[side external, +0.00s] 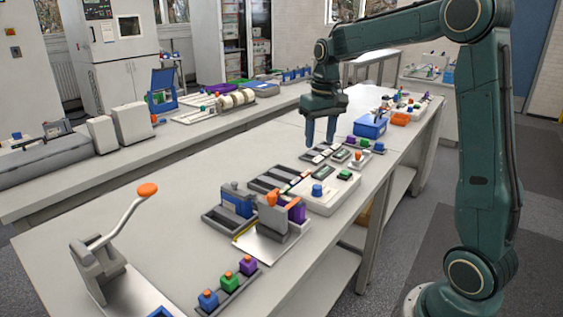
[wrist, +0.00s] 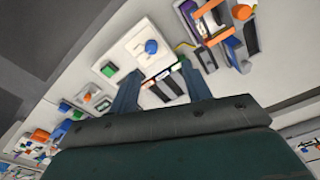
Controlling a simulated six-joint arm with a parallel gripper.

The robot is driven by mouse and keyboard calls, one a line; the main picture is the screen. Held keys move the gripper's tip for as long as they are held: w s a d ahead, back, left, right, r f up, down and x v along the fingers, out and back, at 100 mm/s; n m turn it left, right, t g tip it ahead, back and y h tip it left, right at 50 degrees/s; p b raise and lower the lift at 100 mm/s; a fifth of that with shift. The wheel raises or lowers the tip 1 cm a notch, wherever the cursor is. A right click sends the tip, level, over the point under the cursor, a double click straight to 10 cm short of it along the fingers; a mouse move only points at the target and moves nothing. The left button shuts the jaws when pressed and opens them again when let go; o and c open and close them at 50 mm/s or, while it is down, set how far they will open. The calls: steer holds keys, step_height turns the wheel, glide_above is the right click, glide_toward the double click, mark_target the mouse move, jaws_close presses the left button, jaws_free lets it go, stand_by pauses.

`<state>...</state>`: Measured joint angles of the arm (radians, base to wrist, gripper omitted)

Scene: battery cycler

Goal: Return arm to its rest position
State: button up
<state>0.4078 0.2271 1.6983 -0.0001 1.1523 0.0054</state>
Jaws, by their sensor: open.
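My gripper (side external: 320,131) hangs from the green arm over the middle of the long bench (side external: 160,235), fingers pointing down. In the wrist view its two blue fingers (wrist: 161,90) are apart, with no object held between them. Beneath and between the fingers lies a dark slotted tray (wrist: 172,90). In the side view the fingertips are close to the small dark trays (side external: 322,153); whether they touch cannot be told.
A white unit with a blue knob (side external: 318,190) stands near the gripper. A device with an orange knob (side external: 272,200) and purple part is nearer the camera. A lever press (side external: 100,265) stands front left. A blue bin (side external: 370,127) lies beyond the gripper. Bare bench lies left.

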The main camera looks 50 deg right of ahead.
steer(key=s+a+r+n+t, duration=0.2)
steer(key=s+a+r, duration=0.3)
steer(key=s+a, duration=0.45)
steer(key=s+a+f+n+t, duration=0.2)
steer(key=s+a, duration=0.5)
steer(key=s, duration=0.5)
steer(key=shift+a+f+n+t, duration=0.2)
steer(key=shift+f+n+t, duration=0.2)
steer(key=shift+f, duration=0.35)
